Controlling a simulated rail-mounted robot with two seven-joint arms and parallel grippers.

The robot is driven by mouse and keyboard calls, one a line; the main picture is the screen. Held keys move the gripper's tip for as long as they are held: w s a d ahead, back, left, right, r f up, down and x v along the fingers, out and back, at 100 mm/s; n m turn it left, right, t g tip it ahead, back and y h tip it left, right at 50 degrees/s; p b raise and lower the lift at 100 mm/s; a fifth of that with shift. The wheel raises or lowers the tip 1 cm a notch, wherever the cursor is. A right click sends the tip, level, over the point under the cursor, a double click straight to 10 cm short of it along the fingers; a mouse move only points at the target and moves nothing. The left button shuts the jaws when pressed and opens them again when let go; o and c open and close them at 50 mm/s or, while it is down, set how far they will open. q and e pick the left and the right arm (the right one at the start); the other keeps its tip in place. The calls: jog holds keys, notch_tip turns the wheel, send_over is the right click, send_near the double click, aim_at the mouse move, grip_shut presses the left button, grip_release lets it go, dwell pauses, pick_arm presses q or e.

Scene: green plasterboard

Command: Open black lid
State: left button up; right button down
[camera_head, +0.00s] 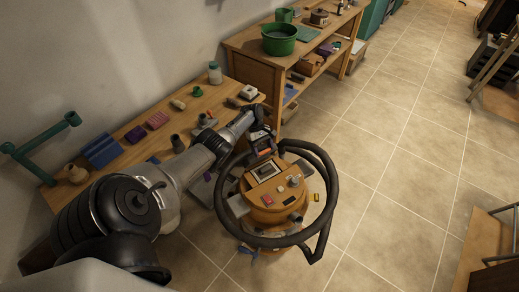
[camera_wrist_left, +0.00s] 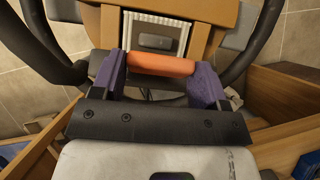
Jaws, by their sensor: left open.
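An orange machine (camera_head: 262,206) with a looped black hose (camera_head: 330,185) stands on the floor in the head view. On its top is a small black lid-like panel in a pale ribbed frame (camera_head: 265,171); the black panel (camera_wrist_left: 155,42) also shows at the top of the left wrist view. My left gripper (camera_head: 262,146) is at the machine's near-bench edge, beside the panel. In the left wrist view its purple-padded fingers (camera_wrist_left: 158,72) are apart, with an orange bar (camera_wrist_left: 160,63) spanning between them. I cannot tell if they touch it. My right gripper is not in view.
A wooden bench (camera_head: 150,145) with several tools and blocks stands left of the machine. A second bench (camera_head: 262,62) bears a green tub (camera_head: 279,38). The hose loops around the machine and my gripper.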

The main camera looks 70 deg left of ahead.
pick_arm(q)
jog(key=shift+s+a, duration=0.2)
jog(key=shift+a, duration=0.25)
jog(key=shift+w+d+f, duration=0.15)
jog(key=shift+d+f, duration=0.05)
jog(key=shift+d, duration=0.3)
jog(key=shift+a, duration=0.45)
jog(key=shift+s, duration=0.2)
jog(key=shift+d, duration=0.1)
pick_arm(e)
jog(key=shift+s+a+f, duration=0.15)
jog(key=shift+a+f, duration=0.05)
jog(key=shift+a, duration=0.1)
